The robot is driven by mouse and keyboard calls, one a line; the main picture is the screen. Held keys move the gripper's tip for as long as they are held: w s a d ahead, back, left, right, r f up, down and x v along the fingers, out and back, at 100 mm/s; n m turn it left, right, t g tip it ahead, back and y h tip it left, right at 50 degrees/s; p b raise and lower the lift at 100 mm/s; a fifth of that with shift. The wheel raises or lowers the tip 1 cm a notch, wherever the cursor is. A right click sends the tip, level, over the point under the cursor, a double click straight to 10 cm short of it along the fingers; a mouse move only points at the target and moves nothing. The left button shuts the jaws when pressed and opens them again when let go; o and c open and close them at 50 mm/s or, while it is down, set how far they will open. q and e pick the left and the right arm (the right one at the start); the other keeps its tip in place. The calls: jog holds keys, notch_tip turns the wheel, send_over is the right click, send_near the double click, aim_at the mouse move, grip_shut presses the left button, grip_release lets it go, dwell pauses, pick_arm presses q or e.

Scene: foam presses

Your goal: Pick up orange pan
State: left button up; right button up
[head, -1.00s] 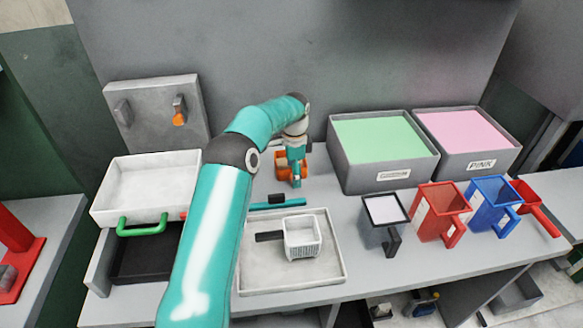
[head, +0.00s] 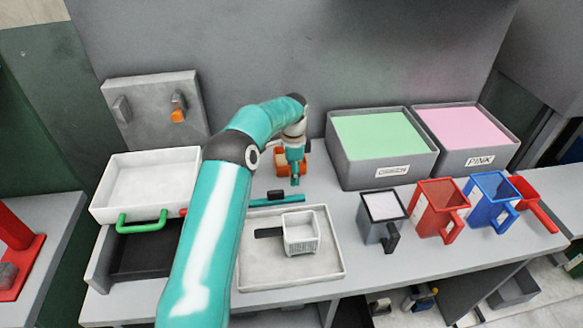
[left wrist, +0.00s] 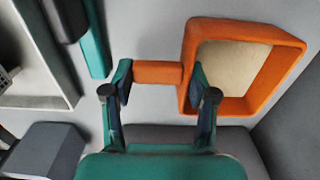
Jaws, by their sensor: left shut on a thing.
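The orange pan (head: 282,164) sits at the back of the bench, left of the green-filled bin, partly hidden behind my left gripper (head: 294,178). In the left wrist view the pan (left wrist: 245,28) has a square orange rim, a beige inside and a short orange handle (left wrist: 158,72). My left gripper (left wrist: 160,82) has one finger at the handle's outer end and the other by the pan's near wall, and is shut on the pan. I cannot tell whether the pan is off the bench. My right gripper is not in view.
A teal bar (head: 277,201) and a white tray (head: 335,278) holding a white pan (head: 300,232) lie in front. Bins with green (head: 380,137) and pink (head: 462,132) contents stand right. Black, red and blue containers line the right front. A white box (head: 150,185) is left.

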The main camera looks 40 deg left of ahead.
pick_arm(q)
jog(key=shift+r, duration=0.1)
jog(key=shift+r, duration=0.8)
notch_tip(320, 180, up, 18)
jog(key=p, duration=0.5)
jog(key=shift+s, duration=0.1)
